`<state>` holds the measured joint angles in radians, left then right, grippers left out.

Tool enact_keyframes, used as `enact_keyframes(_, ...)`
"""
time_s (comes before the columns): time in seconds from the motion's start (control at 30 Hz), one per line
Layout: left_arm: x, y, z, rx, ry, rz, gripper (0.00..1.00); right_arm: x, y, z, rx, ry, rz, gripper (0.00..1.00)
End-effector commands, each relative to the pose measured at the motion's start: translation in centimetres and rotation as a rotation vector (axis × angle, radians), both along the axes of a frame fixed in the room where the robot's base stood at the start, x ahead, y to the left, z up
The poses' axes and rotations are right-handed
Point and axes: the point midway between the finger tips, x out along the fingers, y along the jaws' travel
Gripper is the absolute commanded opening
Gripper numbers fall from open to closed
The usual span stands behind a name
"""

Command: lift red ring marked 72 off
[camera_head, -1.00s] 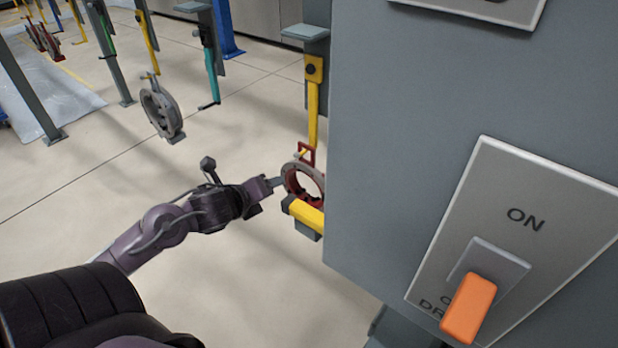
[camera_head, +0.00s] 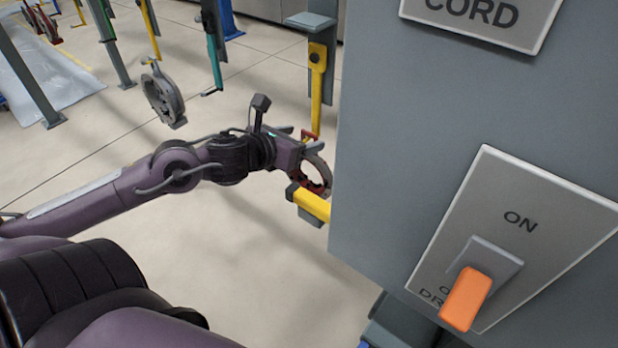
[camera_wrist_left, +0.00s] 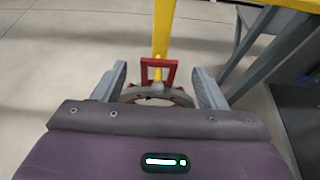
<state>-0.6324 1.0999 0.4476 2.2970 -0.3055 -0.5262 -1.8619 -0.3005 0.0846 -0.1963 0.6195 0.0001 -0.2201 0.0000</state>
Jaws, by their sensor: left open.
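The red ring (camera_head: 318,172) hangs from a yellow hook (camera_head: 316,95) beside the grey cabinet, which hides part of its right side. No number is readable on it. My left gripper (camera_head: 308,148) is at the ring's upper part. In the left wrist view the ring (camera_wrist_left: 158,92), with its red top loop, sits between the two open fingers of my left gripper (camera_wrist_left: 160,88), with gaps visible at both sides. The yellow hook (camera_wrist_left: 162,40) runs down to the loop. My right gripper is not in view.
A grey cabinet (camera_head: 400,130) with an orange switch (camera_head: 467,298) fills the right side. A yellow bar (camera_head: 312,203) sits just below the ring. A grey ring (camera_head: 162,97) hangs at the left. Open floor lies between.

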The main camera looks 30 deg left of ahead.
Motion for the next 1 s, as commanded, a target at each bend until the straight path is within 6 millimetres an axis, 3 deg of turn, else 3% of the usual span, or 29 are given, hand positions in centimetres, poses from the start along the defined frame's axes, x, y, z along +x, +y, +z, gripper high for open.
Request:
enact_keyframes(0.4,3.3,0.0,-1.8,-0.001,-0.003,0.001,0.65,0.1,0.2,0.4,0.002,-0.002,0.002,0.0)
enact_keyframes(0.77,3.7,-0.1,-2.1,-0.001,0.0,0.0,0.65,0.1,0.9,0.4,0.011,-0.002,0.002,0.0)
enact_keyframes(1.0,3.7,-0.1,-2.1,-0.001,0.0,0.0,0.38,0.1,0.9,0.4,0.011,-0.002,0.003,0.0)
